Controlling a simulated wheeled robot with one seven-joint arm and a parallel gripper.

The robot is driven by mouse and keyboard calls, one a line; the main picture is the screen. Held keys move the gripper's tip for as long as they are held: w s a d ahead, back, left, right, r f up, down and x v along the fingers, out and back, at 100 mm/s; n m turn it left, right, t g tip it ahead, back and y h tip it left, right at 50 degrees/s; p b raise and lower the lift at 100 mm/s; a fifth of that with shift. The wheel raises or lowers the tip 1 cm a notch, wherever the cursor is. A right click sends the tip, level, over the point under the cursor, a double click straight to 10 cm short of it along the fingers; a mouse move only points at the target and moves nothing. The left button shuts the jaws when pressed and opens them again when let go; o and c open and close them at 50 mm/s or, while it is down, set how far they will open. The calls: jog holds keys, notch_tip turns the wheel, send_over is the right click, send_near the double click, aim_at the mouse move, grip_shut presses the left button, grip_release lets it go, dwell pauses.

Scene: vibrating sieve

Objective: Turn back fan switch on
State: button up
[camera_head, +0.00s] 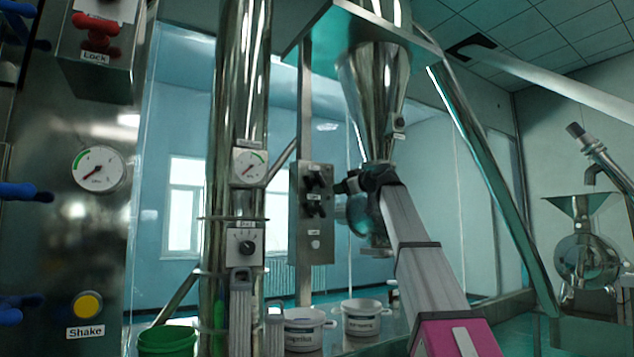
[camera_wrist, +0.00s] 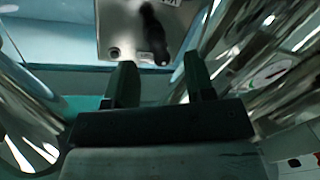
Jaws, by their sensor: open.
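A grey control box (camera_head: 312,225) hangs on a post in the middle of the head view. It carries two black switches, an upper one (camera_head: 315,180) and a lower one (camera_head: 315,207), with a pale round button below. Their small labels are too blurred to read. In the wrist view the box face (camera_wrist: 122,20) is at the top, with one black switch (camera_wrist: 153,35) on it. My gripper (camera_wrist: 160,78) is open and empty, its two fingers pointing towards the box, apart from the switch. In the head view my wrist is just right of the box; the fingers are hard to make out.
A steel funnel (camera_head: 375,90) stands above my wrist. A shiny column with a gauge (camera_head: 248,165) and dial (camera_head: 244,246) is left of the box. White buckets (camera_head: 362,317) and a green bucket (camera_head: 167,341) stand below. A panel with a yellow button (camera_head: 87,305) is far left.

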aim_at(322, 179)
jog(key=shift+n+y, duration=0.3)
jog(key=w+a+r, duration=0.1)
jog(key=w+a, duration=0.1)
jog(key=w+a+r, duration=0.1)
jog(key=w+a, duration=0.1)
jog(key=a, duration=0.1)
jog(key=w+a+r, duration=0.1)
jog(key=w+a, duration=0.1)
jog(key=a, duration=0.1)
jog(key=shift+w+a+r, duration=0.25)
jog(key=shift+w+r, duration=0.05)
jog(key=shift+w, duration=0.05)
jog(key=c, duration=0.9)
